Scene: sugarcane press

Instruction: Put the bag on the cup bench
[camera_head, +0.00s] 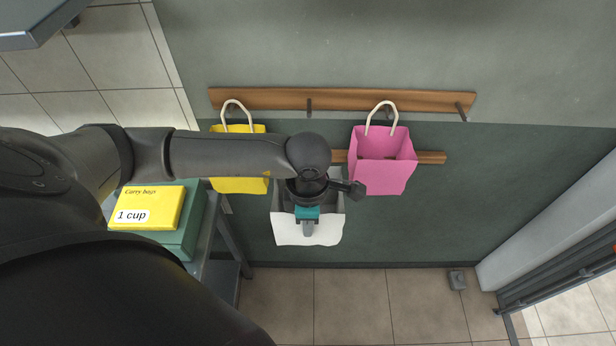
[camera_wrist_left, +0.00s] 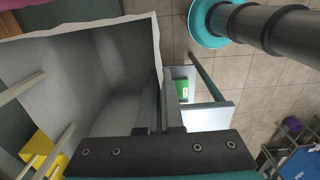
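A white paper bag (camera_head: 294,232) is low in front of the wall in the head view, between a yellow and a pink bag. Its open grey inside (camera_wrist_left: 110,60) fills the left of the left wrist view. My left gripper (camera_head: 307,229) reaches down over the bag's near wall; in the wrist view its fingers (camera_wrist_left: 162,112) look closed with the bag's rim between them. The arm hides part of the bag, and I cannot tell whether it still touches a peg. I cannot identify the cup bench. My right gripper is out of view.
A yellow bag (camera_head: 238,185) and a pink bag (camera_head: 382,170) hang from a wooden peg rail (camera_head: 340,99). At left, a yellow box (camera_head: 147,207) marked "Carry bags 1 cup" sits on a green box (camera_head: 185,243) on a table.

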